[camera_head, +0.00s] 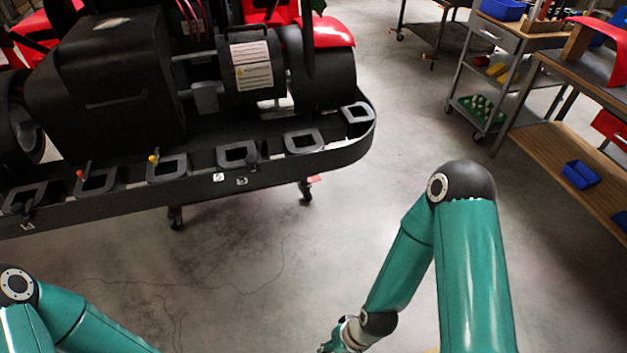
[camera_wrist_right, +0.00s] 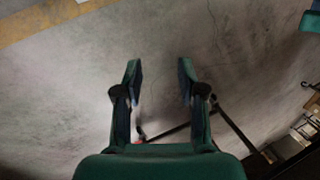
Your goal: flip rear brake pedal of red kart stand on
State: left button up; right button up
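The kart (camera_head: 110,90), with black bodywork and red parts, is at the upper left of the head view on a stand mostly hidden beneath it. Two casters show under its bumper: one (camera_head: 176,218) near the middle and one (camera_head: 305,191) at the right. A small red tab (camera_head: 314,180) by the right caster looks like a brake pedal; its position is too small to tell. My right gripper (camera_wrist_right: 160,78) is open and empty over the floor in the wrist view. In the head view it is cut off at the bottom edge, well apart from the casters. My left gripper is out of view.
A wooden-topped workbench (camera_head: 560,120) with blue bins stands at the right. A grey cart (camera_head: 480,75) stands behind it. Floor between kart and bench is clear. In the wrist view, dark bars (camera_wrist_right: 235,130) and a small red spot (camera_wrist_right: 139,133) show beyond the gripper.

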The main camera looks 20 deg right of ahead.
aim_at(315, 178)
jog(key=u, duration=1.15)
jog(key=i, duration=0.15)
jog(key=z, duration=3.25)
jog(key=i, duration=0.2)
jog(key=z, duration=0.35)
jog(key=i, duration=3.1)
jog(key=u, duration=0.95)
